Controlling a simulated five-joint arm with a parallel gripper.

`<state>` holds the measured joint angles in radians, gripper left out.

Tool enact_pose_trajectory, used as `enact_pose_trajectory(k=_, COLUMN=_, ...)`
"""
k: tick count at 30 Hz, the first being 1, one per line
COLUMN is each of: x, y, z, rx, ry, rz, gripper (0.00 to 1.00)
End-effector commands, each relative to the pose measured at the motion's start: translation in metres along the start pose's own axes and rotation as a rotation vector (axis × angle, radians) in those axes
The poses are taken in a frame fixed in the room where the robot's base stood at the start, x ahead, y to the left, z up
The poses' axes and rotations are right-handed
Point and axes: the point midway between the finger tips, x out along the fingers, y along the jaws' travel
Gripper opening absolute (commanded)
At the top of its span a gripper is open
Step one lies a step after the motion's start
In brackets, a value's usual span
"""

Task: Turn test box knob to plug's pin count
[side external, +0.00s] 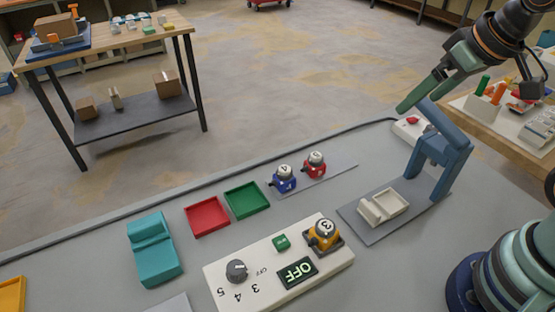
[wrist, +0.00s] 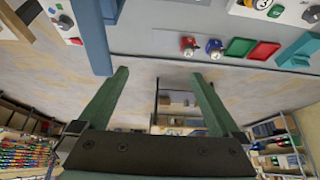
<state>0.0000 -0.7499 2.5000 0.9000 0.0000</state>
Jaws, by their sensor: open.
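The white test box (side external: 222,284) lies on the grey bench, with a dark round knob (side external: 236,270) beside the marks OFF, 3, 4 and 5. Its display (side external: 297,271) reads OFF, and a green button (side external: 281,241) is behind it. A yellow plug (side external: 324,235) marked 3 sits upright at the box's right end. A blue plug (side external: 284,180) marked 4 and a red plug (side external: 316,166) stand on a grey strip behind. My gripper (side external: 405,105) is high at the upper right, far from the box. In the wrist view its green fingers (wrist: 160,85) are apart and empty.
A blue stand (side external: 452,165) with a cream cradle (side external: 391,204) stands right of the box. A red tray (side external: 207,216), a green tray (side external: 247,200) and a teal block (side external: 155,255) are behind and left of it. Bare bench lies between the trays and the box.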

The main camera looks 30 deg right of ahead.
Motion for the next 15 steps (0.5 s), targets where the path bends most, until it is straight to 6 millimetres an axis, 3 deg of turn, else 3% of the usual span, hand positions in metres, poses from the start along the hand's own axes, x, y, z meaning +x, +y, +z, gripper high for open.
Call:
enact_pose_trajectory(k=9, x=0.0, y=0.0, z=0.0, rx=0.0, ry=0.0, rz=0.0, gripper=1.0)
enact_pose_trajectory(k=10, x=0.0, y=0.0, z=0.0, rx=0.0, ry=0.0, rz=0.0, gripper=0.96)
enact_pose_trajectory(k=12, x=0.0, y=-0.001, z=-0.0006, rx=-0.003, ry=-0.001, rz=-0.002, gripper=0.69)
enact_pose_trajectory(k=15, x=0.0008, y=-0.0094, z=-0.0056, rx=-0.024, ry=-0.017, rz=-0.015, gripper=0.69)
